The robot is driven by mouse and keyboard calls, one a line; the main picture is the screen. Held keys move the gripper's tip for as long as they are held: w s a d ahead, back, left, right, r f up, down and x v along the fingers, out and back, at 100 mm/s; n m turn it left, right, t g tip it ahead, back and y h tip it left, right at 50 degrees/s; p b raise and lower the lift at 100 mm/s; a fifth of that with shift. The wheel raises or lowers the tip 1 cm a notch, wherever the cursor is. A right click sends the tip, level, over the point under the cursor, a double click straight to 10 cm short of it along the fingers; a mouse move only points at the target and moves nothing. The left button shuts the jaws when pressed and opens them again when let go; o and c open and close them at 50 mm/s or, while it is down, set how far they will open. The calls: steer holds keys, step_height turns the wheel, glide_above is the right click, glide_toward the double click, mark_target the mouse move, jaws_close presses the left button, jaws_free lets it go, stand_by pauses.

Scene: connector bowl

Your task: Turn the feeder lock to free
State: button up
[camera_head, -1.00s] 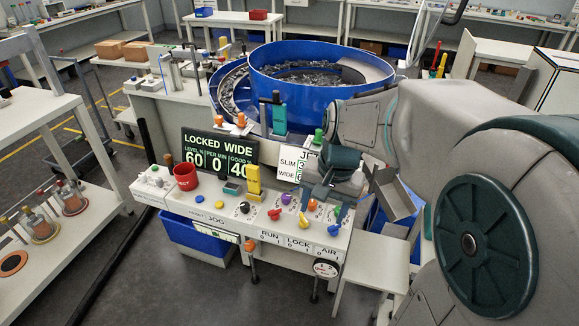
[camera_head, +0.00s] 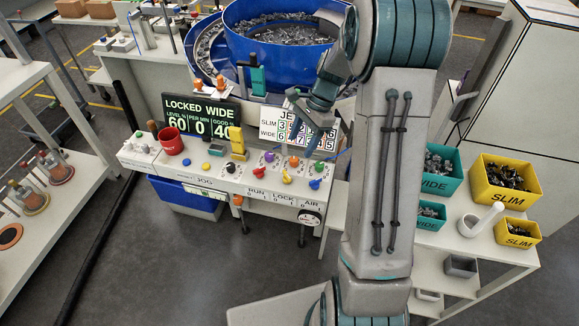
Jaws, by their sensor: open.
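The yellow lock knob (camera_head: 287,178) stands on the sloped control panel (camera_head: 210,172), above the word LOCK, between a red knob (camera_head: 258,172) and a blue knob (camera_head: 315,184). The display (camera_head: 203,115) reads LOCKED WIDE, with 60, 0 and 40 below. My gripper (camera_head: 308,128) is open and empty, with its fingers pointing down. It is above and behind the yellow knob, in front of the number chart (camera_head: 272,130), and touches no knob. Its exact height is hard to tell.
Purple (camera_head: 269,157), orange (camera_head: 293,162) and green (camera_head: 319,167) knobs stand in the row behind. A red cup (camera_head: 171,141) and a yellow upright piece (camera_head: 237,142) stand farther left. The blue bowl feeder (camera_head: 270,70) is behind. Yellow bins (camera_head: 507,180) are at the right.

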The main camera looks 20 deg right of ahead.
mark_target(287, 174)
steer(key=p+x, duration=0.1)
steer(key=x, duration=0.9)
steer(key=shift+a+f, duration=0.15)
steer(key=shift+f, duration=0.2)
steer(key=c, duration=1)
